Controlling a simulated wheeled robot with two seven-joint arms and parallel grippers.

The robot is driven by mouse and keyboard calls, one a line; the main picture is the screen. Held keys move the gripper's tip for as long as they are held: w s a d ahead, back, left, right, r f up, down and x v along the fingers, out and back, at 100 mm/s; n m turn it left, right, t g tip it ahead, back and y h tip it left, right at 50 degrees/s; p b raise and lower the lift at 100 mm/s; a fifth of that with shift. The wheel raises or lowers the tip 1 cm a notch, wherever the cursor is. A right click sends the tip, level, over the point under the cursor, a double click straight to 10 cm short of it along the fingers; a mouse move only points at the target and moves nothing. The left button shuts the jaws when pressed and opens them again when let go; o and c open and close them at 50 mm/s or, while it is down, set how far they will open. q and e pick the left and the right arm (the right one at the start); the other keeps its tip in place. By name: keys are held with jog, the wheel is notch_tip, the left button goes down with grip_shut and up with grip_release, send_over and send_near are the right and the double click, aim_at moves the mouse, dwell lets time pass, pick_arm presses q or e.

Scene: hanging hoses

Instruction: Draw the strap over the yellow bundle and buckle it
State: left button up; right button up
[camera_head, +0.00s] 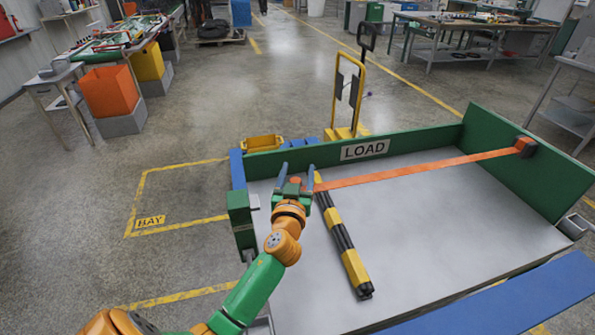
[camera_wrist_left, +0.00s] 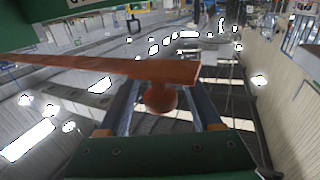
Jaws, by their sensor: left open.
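The orange strap (camera_head: 425,168) runs from an orange and dark fitting (camera_head: 525,147) on the green right wall across the bed to my left gripper (camera_head: 297,168). The bundle (camera_head: 333,217), dark hoses with yellow bands, lies on the grey bed just right of that gripper. The strap passes over or behind its far end; I cannot tell if they touch. In the left wrist view the strap (camera_wrist_left: 120,67) ends near my fingers, with an orange knob (camera_wrist_left: 161,97) between them. The left gripper is open around the knob. A green block (camera_head: 240,215) stands at the bed's left edge; no buckle is clearly recognizable.
The grey bed (camera_head: 450,230) is clear right of the bundle. A green board with a LOAD sign (camera_head: 365,149) edges its far side. A yellow hand truck (camera_head: 347,95) stands behind it. A blue rail (camera_head: 510,300) runs along the near side.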

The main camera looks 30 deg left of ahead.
pick_arm(q)
jog(key=shift+s, duration=0.1)
grip_shut()
dwell(1.2)
